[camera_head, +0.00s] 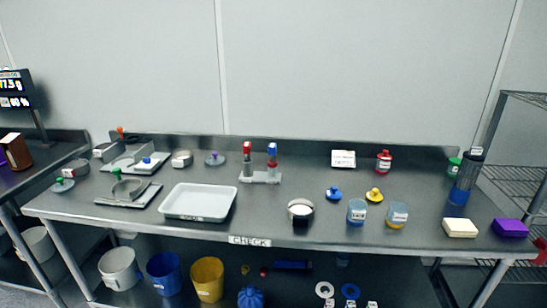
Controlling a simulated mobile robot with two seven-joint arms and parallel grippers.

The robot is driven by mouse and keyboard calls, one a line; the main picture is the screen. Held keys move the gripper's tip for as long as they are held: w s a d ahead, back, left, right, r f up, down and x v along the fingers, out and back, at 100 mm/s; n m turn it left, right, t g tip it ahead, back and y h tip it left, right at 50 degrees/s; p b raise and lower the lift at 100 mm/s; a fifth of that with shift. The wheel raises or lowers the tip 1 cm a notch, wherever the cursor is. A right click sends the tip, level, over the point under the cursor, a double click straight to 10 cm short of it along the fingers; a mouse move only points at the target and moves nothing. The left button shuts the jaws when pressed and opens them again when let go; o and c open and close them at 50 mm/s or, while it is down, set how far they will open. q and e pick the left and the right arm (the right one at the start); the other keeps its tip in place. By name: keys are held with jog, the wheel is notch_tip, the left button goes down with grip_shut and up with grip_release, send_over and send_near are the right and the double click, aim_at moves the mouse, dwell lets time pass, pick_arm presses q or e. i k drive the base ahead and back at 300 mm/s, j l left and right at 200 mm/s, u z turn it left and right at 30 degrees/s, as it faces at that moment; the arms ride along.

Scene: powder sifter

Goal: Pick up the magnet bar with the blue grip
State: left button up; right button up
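Neither of my grippers shows in the head view.
A white tray (199,217) lies on the steel table (290,235) in front and left of the stand. Bare tabletop lies just in front of the stand.

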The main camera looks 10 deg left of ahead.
aim_at(272, 147)
jog(key=i+l, duration=0.15)
jog(key=l, duration=0.25)
jog(key=i+l, duration=0.2)
jog(key=l, duration=0.2)
jog(key=i+l+u, duration=0.1)
jog(key=l, duration=0.25)
jog(key=i+l, duration=0.2)
jog(key=l, duration=0.2)
jog(key=i+l, duration=0.15)
jog(key=l, duration=0.25)
jog(key=u, duration=0.05)
